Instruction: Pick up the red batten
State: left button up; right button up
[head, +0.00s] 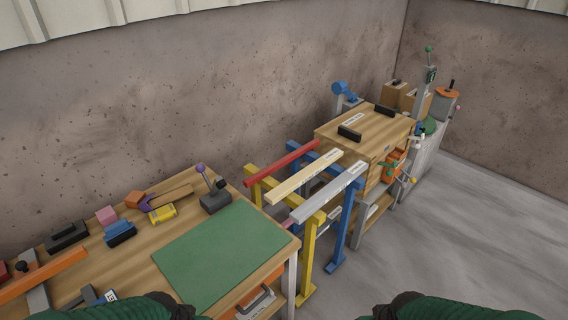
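The red batten (282,163) lies across the yellow trestle (310,228) and the blue trestle (347,215), nearest the wall. A pale wooden batten (304,177) and a grey batten (328,192) lie beside it on the same trestles, roughly parallel and apart from it. The red batten's top is uncovered along its length. Only green and dark parts of my two arms show at the bottom edge. Neither gripper's fingers are in view, and nothing of mine touches the battens.
A workbench with a green mat (215,254) stands at left, with a grey lever device (214,200) near the trestles. A wooden cabinet (376,128) stands behind the trestles on the right. The wall (215,95) runs close behind. Grey floor (470,240) at right is clear.

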aim_at(247, 182)
jog(key=i+l+z, duration=1.4)
jog(key=i+u, duration=0.75)
jog(key=u, duration=0.2)
jog(key=i+u, duration=0.15)
jog(key=u, duration=0.3)
jog(key=i+u, duration=0.15)
jog(key=u, duration=0.3)
jog(key=i+u, duration=0.15)
jog(key=u, duration=0.3)
jog(key=i+l+u, duration=0.1)
jog(key=u, duration=0.35)
jog(key=i+l+u, duration=0.1)
jog(key=u, duration=0.35)
jog(key=l+u, duration=0.25)
jog(key=u, duration=0.2)
jog(key=i+l+u, duration=0.3)
jog(key=l+u, duration=0.3)
jog(key=i+j, duration=0.05)
